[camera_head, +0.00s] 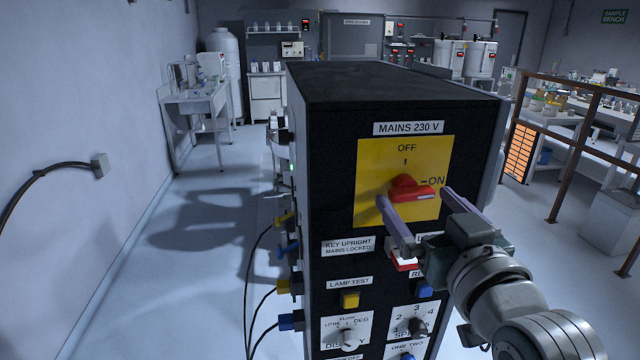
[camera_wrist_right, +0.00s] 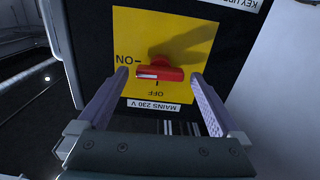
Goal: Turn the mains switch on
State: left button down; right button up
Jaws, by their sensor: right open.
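The mains switch is a red rotary handle (camera_head: 408,188) on a yellow plate (camera_head: 376,165) under the "MAINS 230 V" label. The handle lies about horizontal, its pale-marked end toward "ON" at the right; "OFF" is above it. In the right wrist view the scene is upside down, and the handle (camera_wrist_right: 165,73) points left toward "ON". My right gripper (camera_head: 413,196) is open, with one purple finger on each side of the handle. The wrist view shows gaps between both fingers (camera_wrist_right: 160,74) and the handle. My left gripper is not in view.
The black cabinet (camera_head: 345,125) fills the middle. Below the switch are a red-and-white control (camera_head: 404,262), a yellow lamp-test button (camera_head: 350,300) and knobs. Cables hang at its left side. A brown railing (camera_head: 565,140) stands at the right; the floor at left is clear.

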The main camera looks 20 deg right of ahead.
jog(key=shift+w, duration=0.2)
jog(key=c, duration=1.2)
jog(key=shift+m, duration=0.4)
jog(key=shift+c, duration=0.2)
jog(key=o, duration=1.2)
jog(key=shift+o, duration=0.2)
jog(key=b+v, duration=0.2)
jog(key=v, duration=0.8)
jog(key=shift+d, duration=0.1)
